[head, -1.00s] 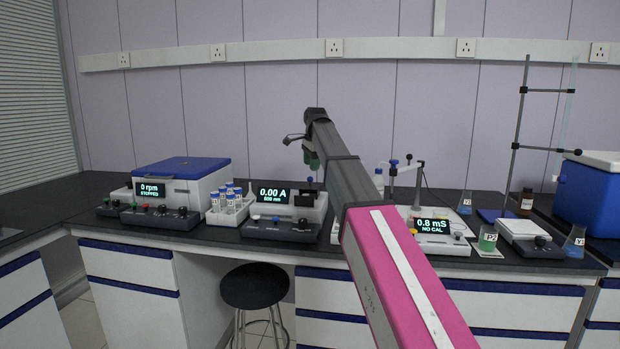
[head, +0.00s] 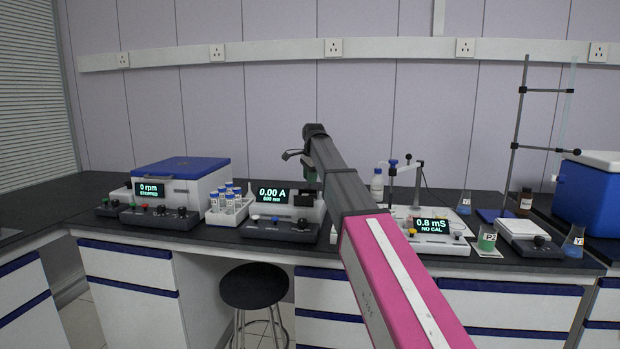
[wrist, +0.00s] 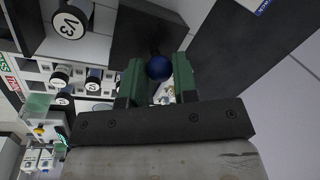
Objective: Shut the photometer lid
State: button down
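The photometer (head: 282,228) stands on the bench, its display reading 0.00 A, 600 nm. A dark area at the right of its top (head: 305,200) shows beside the display. My gripper (head: 309,178) is low over this right end, partly hidden by my forearm. In the wrist view, a blue ball knob (wrist: 158,68) sits between the two green fingertips of my gripper (wrist: 159,80), with a dark panel (wrist: 140,30) by it, seemingly the lid. The fingers are apart; a firm grip is not visible. The lid's exact angle is hard to tell.
A rack of blue-capped vials (head: 229,208) stands close left of the photometer; a V3 cap (wrist: 70,18) shows in the wrist view. A centrifuge (head: 180,180) is farther left. A conductivity meter (head: 440,238) and a white bottle (head: 377,184) are to the right.

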jog(key=s, duration=0.2)
jog(key=s+a, duration=0.1)
jog(key=s, duration=0.4)
jog(key=shift+s+a, duration=0.15)
jog(key=shift+s, duration=0.15)
jog(key=c, duration=0.9)
grip_release()
jog(key=shift+r, duration=0.55)
jog(key=r, duration=0.3)
jog(key=s+r, duration=0.1)
jog(key=r, duration=0.2)
jog(key=s+r, duration=0.1)
jog(key=r, duration=0.2)
jog(key=shift+d+r, duration=0.3)
jog(key=shift+d, duration=0.05)
